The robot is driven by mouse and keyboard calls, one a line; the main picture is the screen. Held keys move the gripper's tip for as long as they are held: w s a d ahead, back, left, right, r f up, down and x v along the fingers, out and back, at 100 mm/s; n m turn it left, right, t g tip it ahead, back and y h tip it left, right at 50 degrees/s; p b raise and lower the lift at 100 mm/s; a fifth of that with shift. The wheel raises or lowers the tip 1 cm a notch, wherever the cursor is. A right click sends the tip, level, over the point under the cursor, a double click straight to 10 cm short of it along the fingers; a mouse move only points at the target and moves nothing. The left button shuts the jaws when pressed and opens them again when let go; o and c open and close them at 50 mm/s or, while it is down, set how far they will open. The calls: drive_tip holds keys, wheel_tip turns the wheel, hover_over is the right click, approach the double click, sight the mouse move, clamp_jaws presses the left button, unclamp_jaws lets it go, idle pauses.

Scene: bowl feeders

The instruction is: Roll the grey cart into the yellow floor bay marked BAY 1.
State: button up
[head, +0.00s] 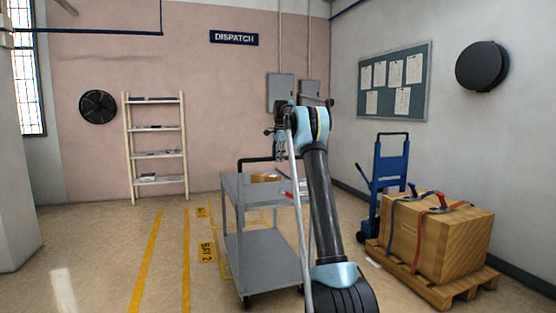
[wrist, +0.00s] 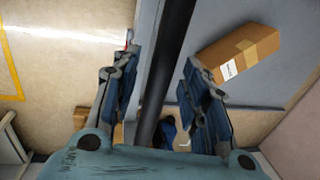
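The grey cart (head: 262,250) stands on the floor in the middle of the head view, partly behind my arm. It has two shelves and a black handle (head: 258,159) at its far side. My gripper (head: 280,152) is at that handle. In the wrist view, the black handle bar (wrist: 168,75) runs between the spread fingers of my gripper (wrist: 162,85), with a gap at the left finger. Yellow floor lines run behind and left of the cart. One label (head: 207,252) reads BAY 2. A smaller label (head: 201,212) farther back is too small to read.
A small carton (head: 265,178) lies on the cart's top shelf; it also shows in the wrist view (wrist: 240,55). A blue hand truck (head: 390,180) and a strapped crate (head: 440,238) on a pallet stand right. A shelf rack (head: 156,155) stands at the back wall. The left floor is clear.

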drive_tip(key=shift+d, duration=0.15)
drive_tip(key=shift+r, duration=0.3)
wheel_tip(320, 180, up, 11)
drive_tip(key=s, duration=0.2)
drive_tip(key=shift+d, duration=0.2)
